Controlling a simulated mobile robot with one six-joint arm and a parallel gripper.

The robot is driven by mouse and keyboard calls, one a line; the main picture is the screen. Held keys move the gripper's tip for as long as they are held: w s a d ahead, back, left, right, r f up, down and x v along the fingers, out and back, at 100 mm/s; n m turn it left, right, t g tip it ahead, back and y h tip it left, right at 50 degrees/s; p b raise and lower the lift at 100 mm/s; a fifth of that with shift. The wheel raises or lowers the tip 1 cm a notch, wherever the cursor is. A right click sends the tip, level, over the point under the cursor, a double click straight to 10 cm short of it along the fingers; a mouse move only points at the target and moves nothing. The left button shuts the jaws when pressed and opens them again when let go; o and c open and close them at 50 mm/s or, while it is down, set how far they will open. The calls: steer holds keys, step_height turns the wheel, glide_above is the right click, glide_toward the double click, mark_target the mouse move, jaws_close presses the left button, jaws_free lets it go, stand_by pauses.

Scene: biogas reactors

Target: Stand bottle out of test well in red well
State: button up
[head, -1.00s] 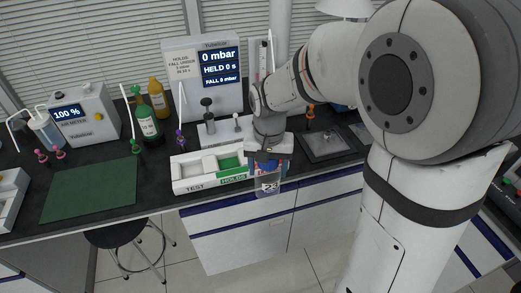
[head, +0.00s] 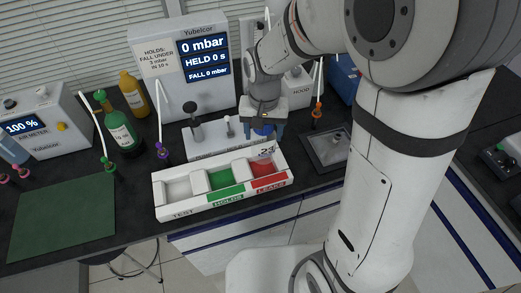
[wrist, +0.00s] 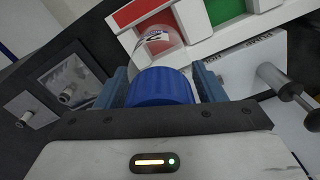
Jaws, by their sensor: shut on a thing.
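My gripper (head: 263,128) is shut on the blue cap of a clear bottle (head: 267,151) marked 23. In the wrist view the blue cap (wrist: 160,88) sits between both fingers, with the clear body beyond it. The white rack (head: 205,207) has three wells: a pale test well (head: 179,190), a green well (head: 222,180) and a red well (head: 267,169). The bottle overlaps the back part of the red well in the head view. Its base is unclear, so I cannot tell its height over the well. The test well looks empty.
The pressure instrument (head: 180,65) with its pump base (head: 215,139) stands behind the rack. Green (head: 121,130) and yellow (head: 134,95) bottles stand left. A dark tray (head: 327,148) lies right of the rack. A green mat (head: 62,217) lies at the left.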

mark_target(263, 149)
step_height(263, 149, down, 7)
steer(key=shift+a+f+p, duration=0.1)
steer(key=shift+p, duration=0.25)
steer(key=shift+f, duration=0.1)
steer(key=o, duration=1.1)
steer(key=shift+o, duration=0.2)
